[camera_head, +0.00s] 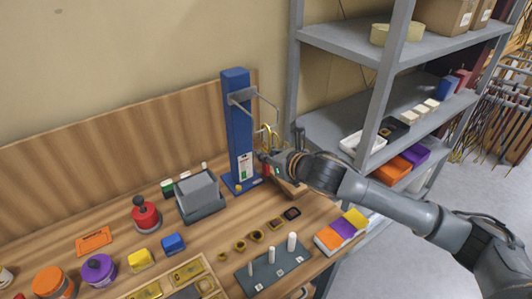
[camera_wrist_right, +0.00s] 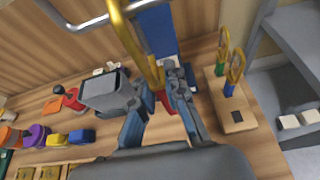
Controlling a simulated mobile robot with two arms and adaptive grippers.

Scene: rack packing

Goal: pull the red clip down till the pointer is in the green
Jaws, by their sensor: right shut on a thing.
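A blue post (camera_head: 238,120) stands upright on the workbench, with a grey bracket (camera_head: 243,95) near its top. A white scale with a green band (camera_head: 245,167) is on the post's front; the pointer is too small to make out. The red clip (camera_head: 266,170) hangs beside the post, below a yellow hook or band. In the right wrist view the red clip (camera_wrist_right: 162,100) shows between the fingers, partly hidden by them. My right gripper (camera_head: 266,157) is shut on it, and its fingers also show in the right wrist view (camera_wrist_right: 173,75). My left gripper is not in view.
A wooden block with yellow hooks (camera_wrist_right: 232,115) stands right of the post. A grey bin (camera_head: 203,208) and a red knobbed weight (camera_head: 145,217) are to the left. A pegged plate (camera_head: 272,272) lies in front. Grey shelving (camera_head: 345,45) stands close at the right.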

